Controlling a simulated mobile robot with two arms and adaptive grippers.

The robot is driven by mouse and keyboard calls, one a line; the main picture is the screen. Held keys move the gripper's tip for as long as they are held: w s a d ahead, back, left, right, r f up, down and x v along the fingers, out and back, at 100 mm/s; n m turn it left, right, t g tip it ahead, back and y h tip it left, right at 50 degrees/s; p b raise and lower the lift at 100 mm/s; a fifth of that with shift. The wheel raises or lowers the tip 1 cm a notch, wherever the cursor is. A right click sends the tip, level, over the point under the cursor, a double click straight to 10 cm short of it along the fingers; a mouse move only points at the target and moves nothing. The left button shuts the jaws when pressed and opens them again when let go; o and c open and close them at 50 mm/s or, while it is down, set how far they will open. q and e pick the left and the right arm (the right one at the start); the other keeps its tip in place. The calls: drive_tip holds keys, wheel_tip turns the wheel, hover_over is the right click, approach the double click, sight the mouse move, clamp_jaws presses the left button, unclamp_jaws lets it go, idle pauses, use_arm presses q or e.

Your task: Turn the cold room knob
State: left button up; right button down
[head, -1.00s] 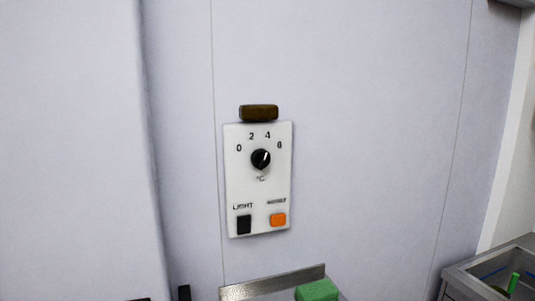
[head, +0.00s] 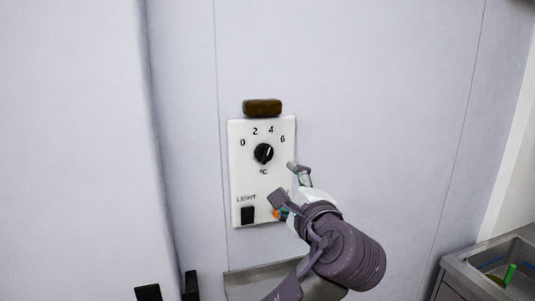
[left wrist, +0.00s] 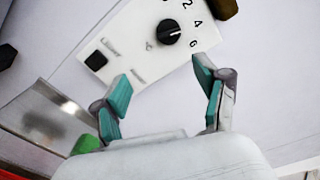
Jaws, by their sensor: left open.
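The cold room knob (head: 264,153) is a round black dial with a light pointer line, on a white wall panel (head: 240,185) marked 0, 2, 4, 6 and °C. The pointer is turned up and slightly right, between the 4 and the straight-up direction. My left gripper (head: 287,187) is open in front of the panel's lower right, below and right of the knob, apart from it. In the left wrist view the knob (left wrist: 169,32) lies beyond and above the spread fingers (left wrist: 165,100), with nothing between them. My right gripper is not in view.
A black light switch (head: 247,215) sits low on the panel. The orange switch beside it is mostly hidden by my gripper. A brown block (head: 262,107) is above the panel. A metal ledge (head: 245,284) is below, and a sink (head: 500,262) at the lower right.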

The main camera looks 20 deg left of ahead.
sight(267, 156)
use_arm(q)
drive_tip(key=p+x, duration=0.2)
drive_tip(key=x, duration=0.2)
drive_tip(key=r+p+x, duration=0.1)
drive_tip(key=p+x, duration=0.1)
drive_tip(key=x, duration=0.2)
drive_tip(key=r+p+x, duration=0.1)
drive_tip(key=p+x, duration=0.1)
drive_tip(key=x, duration=0.2)
drive_tip(key=shift+a+r, duration=0.2)
drive_tip(key=shift+a, duration=0.1)
drive_tip(key=shift+w+a+f, duration=0.1)
drive_tip(key=shift+w+a, duration=0.2)
drive_tip(key=shift+w, duration=0.15)
